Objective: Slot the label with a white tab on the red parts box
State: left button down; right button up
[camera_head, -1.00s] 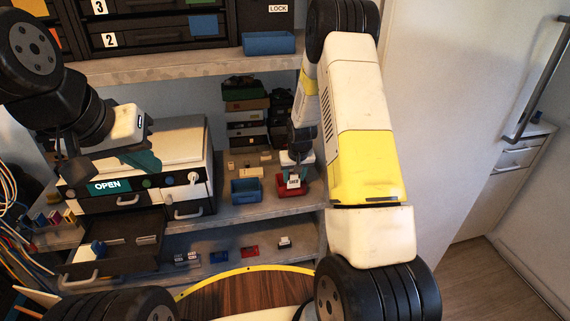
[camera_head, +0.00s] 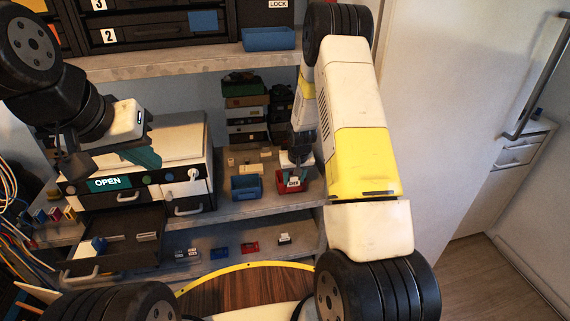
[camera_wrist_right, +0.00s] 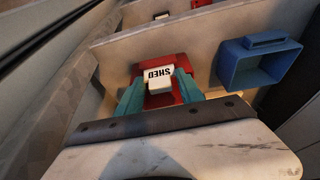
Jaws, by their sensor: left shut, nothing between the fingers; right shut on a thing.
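The red parts box (camera_head: 284,187) stands on the middle shelf, right of a blue bin; its red wall also shows in the right wrist view (camera_wrist_right: 180,64). My right gripper (camera_wrist_right: 158,88) is shut on a label with a white tab (camera_wrist_right: 159,75) reading "SHED". The label is right at the red box's front and overlaps it in view; I cannot tell whether it is seated in a slot. In the head view the label (camera_head: 293,182) shows small below the right gripper (camera_head: 297,167). My left gripper (camera_head: 147,157) is shut and empty in front of the white machine.
The blue bin (camera_head: 246,187) stands close left of the red box. An open dark drawer (camera_head: 115,239) juts out below the white machine (camera_head: 165,145). Several small labels, including a red one (camera_head: 250,247) and a blue one (camera_head: 220,250), lie on the lower shelf.

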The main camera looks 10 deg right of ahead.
jog(key=o, duration=1.4)
jog(key=shift+v, duration=3.9)
